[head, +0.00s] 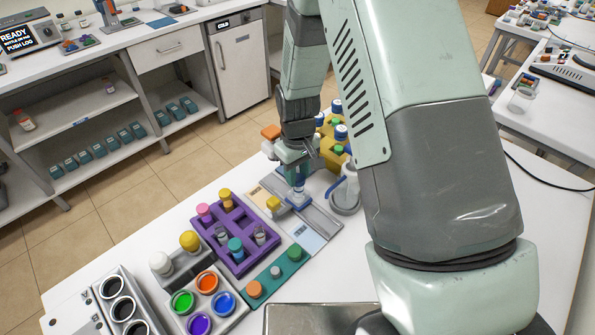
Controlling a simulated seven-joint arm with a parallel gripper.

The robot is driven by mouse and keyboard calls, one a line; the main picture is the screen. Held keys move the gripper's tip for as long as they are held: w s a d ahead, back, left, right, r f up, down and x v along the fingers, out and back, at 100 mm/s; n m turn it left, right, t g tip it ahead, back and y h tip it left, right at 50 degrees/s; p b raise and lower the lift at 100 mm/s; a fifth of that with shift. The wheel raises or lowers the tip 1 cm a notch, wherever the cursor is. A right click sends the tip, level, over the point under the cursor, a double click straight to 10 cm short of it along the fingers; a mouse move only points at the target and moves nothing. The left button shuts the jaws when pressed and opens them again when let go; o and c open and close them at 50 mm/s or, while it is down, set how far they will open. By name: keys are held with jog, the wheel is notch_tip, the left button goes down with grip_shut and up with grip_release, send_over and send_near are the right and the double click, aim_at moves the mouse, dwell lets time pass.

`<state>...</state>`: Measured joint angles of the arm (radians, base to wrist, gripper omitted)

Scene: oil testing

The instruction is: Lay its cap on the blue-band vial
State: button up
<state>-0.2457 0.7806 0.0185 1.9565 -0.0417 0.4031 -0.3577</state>
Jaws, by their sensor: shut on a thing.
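My gripper (298,168) points down over the blue fixture (292,207) on the white table. It is shut on a small pale vial with blue on it (298,188), upright at the fixture; the fingers hide its upper part. I cannot tell whether its foot touches the fixture. Three loose caps lie on a green strip: an orange cap (254,289), a grey cap (276,271) and a green cap (295,253). Which one belongs to the blue-band vial does not show.
Left of the fixture stands a purple rack (237,262) with capped and open vials. Colour pots (183,301) are in front.

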dwell(0.3)
jog(key=o, duration=1.1)
jog(key=shift+o, duration=0.2)
jog(key=shift+o, duration=1.3)
jog(key=shift+r, duration=0.1)
jog(key=shift+r, duration=3.45)
